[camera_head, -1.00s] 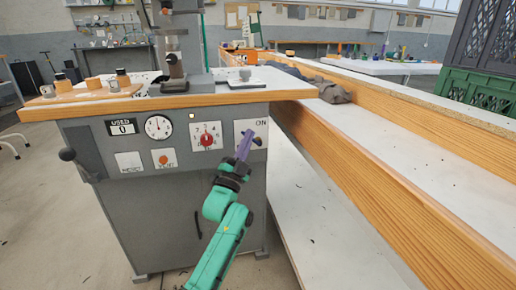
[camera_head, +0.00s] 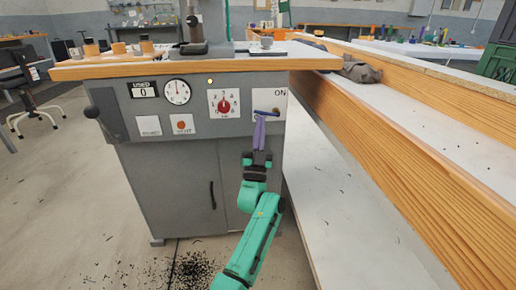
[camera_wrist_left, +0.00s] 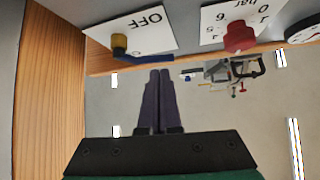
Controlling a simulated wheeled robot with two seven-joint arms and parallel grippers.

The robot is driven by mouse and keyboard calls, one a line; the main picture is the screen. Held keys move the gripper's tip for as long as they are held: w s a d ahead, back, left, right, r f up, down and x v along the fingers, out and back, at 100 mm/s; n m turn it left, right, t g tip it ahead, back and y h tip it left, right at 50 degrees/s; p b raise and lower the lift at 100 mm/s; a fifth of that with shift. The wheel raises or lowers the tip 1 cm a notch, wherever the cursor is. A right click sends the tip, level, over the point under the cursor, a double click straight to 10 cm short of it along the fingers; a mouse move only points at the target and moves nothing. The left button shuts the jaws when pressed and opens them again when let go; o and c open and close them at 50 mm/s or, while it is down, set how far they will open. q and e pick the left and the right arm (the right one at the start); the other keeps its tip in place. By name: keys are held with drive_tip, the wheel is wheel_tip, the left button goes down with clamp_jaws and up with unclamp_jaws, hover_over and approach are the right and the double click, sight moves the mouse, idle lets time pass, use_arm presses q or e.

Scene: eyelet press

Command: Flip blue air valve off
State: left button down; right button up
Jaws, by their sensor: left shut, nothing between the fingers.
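The valve plate (camera_head: 284,93) is a white panel at the right of the grey press cabinet's front, with "ON" at its top. The blue air valve lever (camera_head: 265,112) lies about level, reaching left from its brass pivot. In the left wrist view, the plate (camera_wrist_left: 151,27) appears upside down with "OFF" readable; the brass pivot (camera_wrist_left: 119,41) shows with part of the blue lever (camera_wrist_left: 132,53) beside it. My left gripper (camera_head: 261,119) has its purple fingers together and empty, pointing up just below the lever; contact is unclear. The fingers (camera_wrist_left: 159,74) also show in the wrist view. My right gripper is out of view.
The red regulator knob (camera_head: 224,106) is left of the valve, with a gauge (camera_head: 177,92) farther left. The press tabletop edge (camera_head: 200,66) overhangs above. A wooden-sided bench (camera_head: 380,140) runs along the right. Open floor lies left of the cabinet.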

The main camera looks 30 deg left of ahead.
use_arm(q)
drive_tip(key=p+v, duration=0.1)
drive_tip(key=v, duration=1)
drive_tip(key=shift+f, duration=0.2)
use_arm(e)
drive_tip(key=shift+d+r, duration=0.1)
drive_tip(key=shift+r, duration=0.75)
use_arm(q)
drive_tip(key=shift+s+d, duration=0.1)
